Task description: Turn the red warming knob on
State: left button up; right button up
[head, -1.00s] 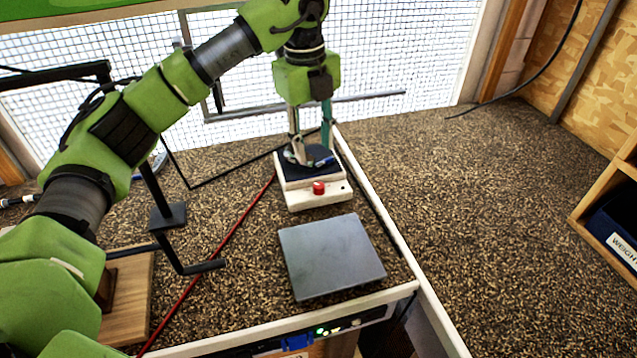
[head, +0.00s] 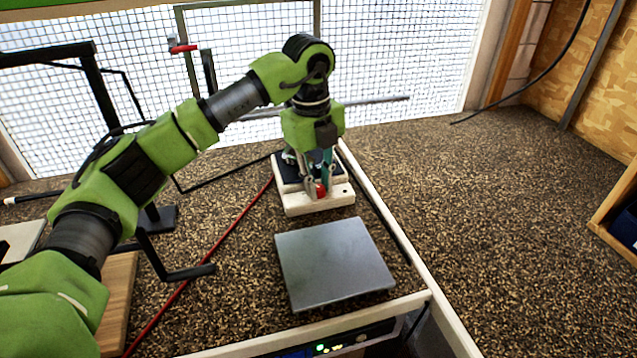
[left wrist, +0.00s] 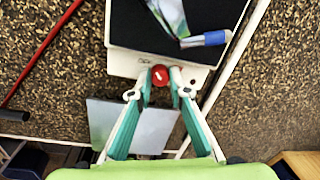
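The red knob (head: 321,190) sits on the front of a small white warmer (head: 318,204) with a dark top. In the left wrist view the knob (left wrist: 159,75) shows a small white mark on its face. My left gripper (head: 318,187) points down at the knob, with one fingertip on each side of it. In the left wrist view the fingertips (left wrist: 160,83) are close beside the knob; whether they touch it is too small to tell. My right gripper is not in view.
A blue-ended tool (left wrist: 205,39) lies on the warmer's dark top. A grey square plate (head: 335,262) lies in front of the warmer. A red cable (head: 222,237) runs to its left, and a white edge strip (head: 392,233) to its right. The speckled surface farther right is clear.

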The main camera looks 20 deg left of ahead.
pick_arm(q)
grip_shut()
jog(key=m, duration=0.4)
jog(key=shift+a+m, duration=0.1)
jog(key=shift+m, duration=0.2)
jog(key=shift+w+m+p, duration=0.1)
jog(key=shift+m+p, duration=0.35)
jog(key=shift+m, duration=1.75)
jog(key=shift+g, duration=0.3)
jog(key=o, duration=0.9)
grip_release()
jog(key=shift+r, duration=0.1)
jog(key=shift+a+r, duration=0.2)
jog(key=shift+r, duration=3.7)
